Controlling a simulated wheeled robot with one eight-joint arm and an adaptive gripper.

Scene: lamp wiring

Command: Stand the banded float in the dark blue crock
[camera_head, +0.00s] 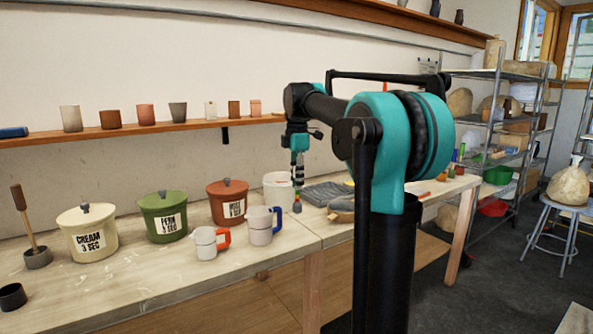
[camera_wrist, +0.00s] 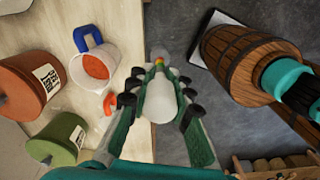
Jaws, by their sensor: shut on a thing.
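My gripper (camera_head: 298,172) is shut on the banded float and holds it above the bench, near the white bucket. In the wrist view the float (camera_wrist: 160,98) has a pale bulbous body between the fingers and a narrow end with coloured bands. In the head view its coloured lower end (camera_head: 297,207) hangs below the gripper, roughly upright. A small, very dark open pot (camera_head: 12,297) stands at the bench's front left, far from my gripper. It may be the dark blue crock, but I cannot tell its colour for sure.
Cream (camera_head: 87,232), green (camera_head: 164,216) and brown (camera_head: 228,202) lidded tubs stand along the bench. A red-handled mug (camera_head: 206,243) and a blue-handled jug (camera_head: 260,226) stand in front. A wooden-handled tool stands in a grey base (camera_head: 38,257). The front-left bench is mostly clear.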

